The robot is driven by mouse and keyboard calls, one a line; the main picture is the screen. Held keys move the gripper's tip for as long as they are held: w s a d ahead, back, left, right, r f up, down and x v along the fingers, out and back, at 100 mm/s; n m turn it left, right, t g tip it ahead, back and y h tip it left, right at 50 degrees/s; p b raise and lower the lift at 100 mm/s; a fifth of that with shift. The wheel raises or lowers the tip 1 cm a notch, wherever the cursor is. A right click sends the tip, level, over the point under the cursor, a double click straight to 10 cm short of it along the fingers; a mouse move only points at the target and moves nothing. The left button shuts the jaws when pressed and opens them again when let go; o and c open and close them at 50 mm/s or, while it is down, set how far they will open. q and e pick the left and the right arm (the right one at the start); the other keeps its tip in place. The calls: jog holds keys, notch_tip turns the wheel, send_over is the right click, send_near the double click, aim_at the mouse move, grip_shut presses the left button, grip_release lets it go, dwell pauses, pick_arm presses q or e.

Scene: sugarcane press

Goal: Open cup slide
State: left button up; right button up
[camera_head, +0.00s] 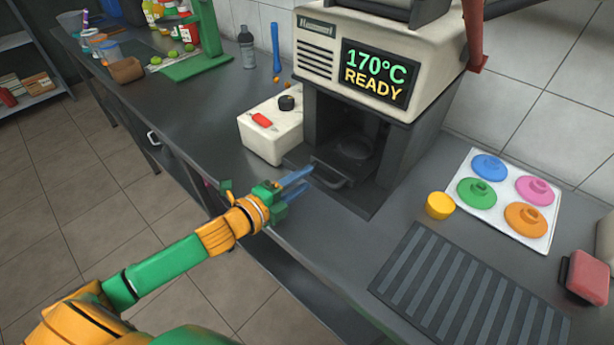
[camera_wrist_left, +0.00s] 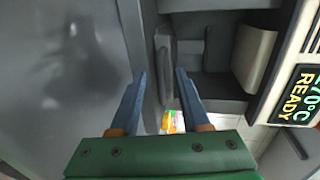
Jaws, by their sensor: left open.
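The cup slide (camera_head: 350,152) is a dark tray with a round recess, low in the bay of the white machine (camera_head: 390,60). Its grey handle (camera_head: 328,175) is at its front edge. My left gripper (camera_head: 303,181) is open, with blue fingers pointing at the handle from the left. In the left wrist view, a grey bar that looks like the handle (camera_wrist_left: 165,65) lies ahead, in line with the gap between my open fingers (camera_wrist_left: 162,78). I see no clear contact. My right gripper is out of view.
A white box (camera_head: 272,130) with a red switch and black knob stands left of the bay. To the right are a yellow cup-like piece (camera_head: 440,205), a tray of coloured lids (camera_head: 505,200) and a ribbed mat (camera_head: 465,295). Tiled floor lies left of the counter.

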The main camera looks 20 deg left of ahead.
pick_arm(q)
jog(key=shift+x, duration=0.9)
jog(key=shift+s, duration=0.1)
grip_shut()
dwell(0.7)
